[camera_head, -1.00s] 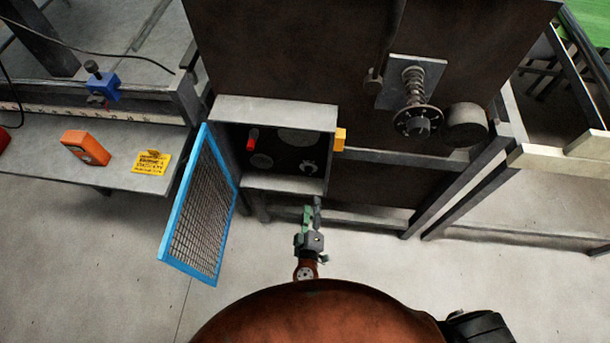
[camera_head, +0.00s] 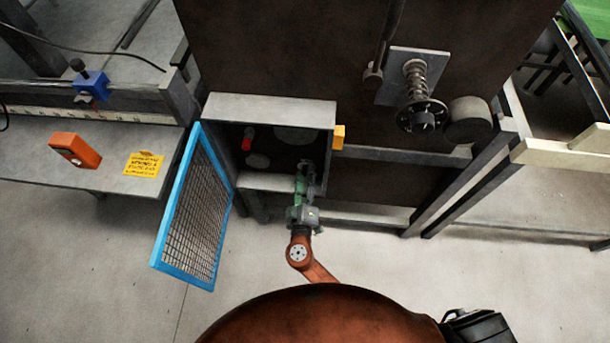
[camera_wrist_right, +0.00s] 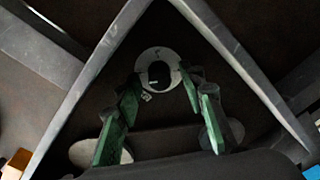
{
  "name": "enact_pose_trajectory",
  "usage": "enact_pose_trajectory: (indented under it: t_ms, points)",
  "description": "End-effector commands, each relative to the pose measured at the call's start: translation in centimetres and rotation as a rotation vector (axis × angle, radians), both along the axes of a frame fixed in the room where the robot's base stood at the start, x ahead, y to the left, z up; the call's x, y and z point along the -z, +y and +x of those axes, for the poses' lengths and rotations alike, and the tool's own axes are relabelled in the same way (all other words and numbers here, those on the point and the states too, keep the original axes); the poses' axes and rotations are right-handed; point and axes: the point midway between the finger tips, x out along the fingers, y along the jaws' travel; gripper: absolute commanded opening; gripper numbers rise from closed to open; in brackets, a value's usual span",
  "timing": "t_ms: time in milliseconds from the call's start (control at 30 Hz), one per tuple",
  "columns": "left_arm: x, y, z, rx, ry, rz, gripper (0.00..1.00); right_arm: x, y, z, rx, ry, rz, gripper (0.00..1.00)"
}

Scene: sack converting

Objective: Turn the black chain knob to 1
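The black chain knob (camera_wrist_right: 158,74) sits on a pale round dial plate (camera_wrist_right: 172,58) inside the grey open-fronted box (camera_head: 270,106). In the head view my right gripper covers most of that spot. My right gripper (camera_head: 306,172) reaches into the box's opening from below. In the right wrist view its green fingers (camera_wrist_right: 162,95) are spread, with the knob between and just beyond their tips. I see no contact with the knob. The dial's markings are too small to read. My left gripper is not in view.
A blue-framed mesh door (camera_head: 195,215) hangs open at the box's left. Inside the box are a red knob (camera_head: 247,140) and pale round plates (camera_head: 258,161). A yellow block (camera_head: 338,137) sits on its right edge. A spring and disc assembly (camera_head: 422,115) stands farther right.

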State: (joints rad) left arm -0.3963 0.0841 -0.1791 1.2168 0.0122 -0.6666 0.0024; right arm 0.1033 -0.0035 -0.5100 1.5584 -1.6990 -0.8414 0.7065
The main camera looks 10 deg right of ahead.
Motion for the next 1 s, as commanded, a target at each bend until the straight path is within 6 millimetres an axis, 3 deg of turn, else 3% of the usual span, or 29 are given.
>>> enact_pose_trajectory:
  t_ms: [167, 700, 1000]
  points:
    - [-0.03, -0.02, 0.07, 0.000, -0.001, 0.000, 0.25, 0.01, 0.00, -0.01, -0.001, 0.001, 0.000, 0.37]
    - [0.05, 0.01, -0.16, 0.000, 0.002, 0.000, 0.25, 0.06, 0.01, -0.04, 0.000, 0.001, 0.000, 0.00]
    - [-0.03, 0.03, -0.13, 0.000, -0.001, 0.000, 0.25, 0.02, 0.03, -0.04, 0.000, 0.008, -0.018, 0.00]
